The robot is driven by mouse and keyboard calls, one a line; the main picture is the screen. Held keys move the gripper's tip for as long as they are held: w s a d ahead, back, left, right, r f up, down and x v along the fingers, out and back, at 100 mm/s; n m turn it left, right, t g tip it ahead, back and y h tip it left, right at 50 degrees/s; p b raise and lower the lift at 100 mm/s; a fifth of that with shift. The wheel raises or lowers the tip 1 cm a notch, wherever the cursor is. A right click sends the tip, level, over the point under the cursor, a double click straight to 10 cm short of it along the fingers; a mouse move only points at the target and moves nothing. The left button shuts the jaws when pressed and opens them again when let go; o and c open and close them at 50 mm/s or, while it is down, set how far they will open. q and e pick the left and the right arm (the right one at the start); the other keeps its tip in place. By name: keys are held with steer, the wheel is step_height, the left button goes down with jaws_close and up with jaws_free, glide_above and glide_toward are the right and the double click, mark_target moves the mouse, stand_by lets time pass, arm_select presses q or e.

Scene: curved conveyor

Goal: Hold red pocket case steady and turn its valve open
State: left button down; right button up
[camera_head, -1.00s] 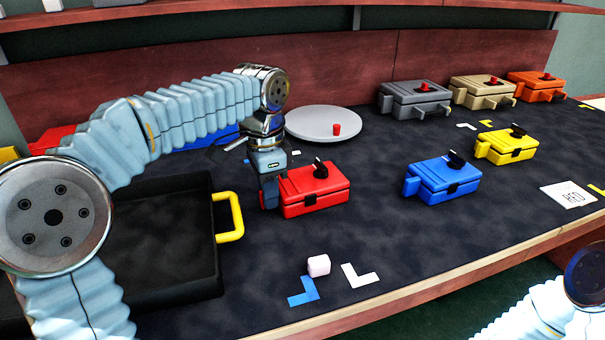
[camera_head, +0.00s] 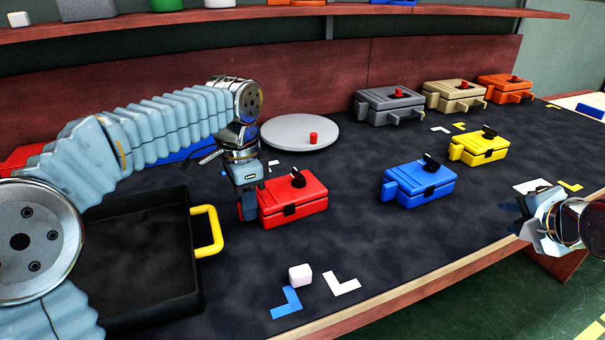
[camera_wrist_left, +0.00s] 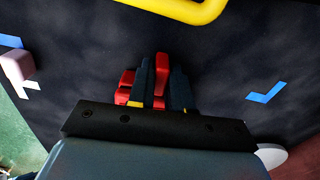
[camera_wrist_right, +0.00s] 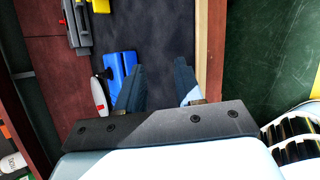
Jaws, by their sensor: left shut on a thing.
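The red pocket case (camera_head: 293,204) sits on the dark table, with a black valve knob (camera_head: 298,178) on its lid. My left gripper (camera_head: 247,205) is at the case's left end, shut on its side handle; in the left wrist view, red shows between and beside the fingers (camera_wrist_left: 160,85). The rest of the case is mostly hidden there. My right gripper (camera_head: 522,212) is over the table's right front edge, far from the red case. In the right wrist view its fingers (camera_wrist_right: 158,85) are apart with nothing between them.
A blue case (camera_head: 418,182) and a yellow case (camera_head: 479,147) stand to the right. A black tray (camera_head: 150,290) with a yellow handle is at left. A pink-white cube (camera_head: 300,275) lies in front. A grey disc (camera_head: 300,132) is behind. Table between cube and blue case is clear.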

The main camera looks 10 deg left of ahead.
steer(key=a+r+n, duration=0.1)
steer(key=a+n, duration=0.1)
steer(key=a, duration=0.2)
steer(key=a+n+y, duration=0.1)
steer(key=a+n, duration=0.2)
steer(key=a, duration=0.1)
steer(key=w+a+r+n+y, duration=0.1)
steer(key=a+n, duration=0.1)
steer(key=a, duration=0.3)
steer(key=shift+r+n+t, duration=0.3)
steer(key=shift+r+t, duration=0.05)
steer(key=shift+t, duration=0.05)
steer(key=s+a+r+n+y, duration=0.1)
steer(key=a+n+y, duration=0.1)
steer(key=a+n, duration=0.35)
steer(key=n+y, duration=0.3)
steer(key=n, duration=0.4)
glide_toward(299, 174)
steer(key=shift+m+g, duration=0.25)
steer(key=shift+g, duration=0.05)
steer(key=x, duration=0.8)
steer(key=shift+w, duration=0.5)
steer(key=shift+r, duration=0.1)
steer(key=shift+c, duration=0.3)
steer(key=shift+a, duration=0.1)
jaws_close()
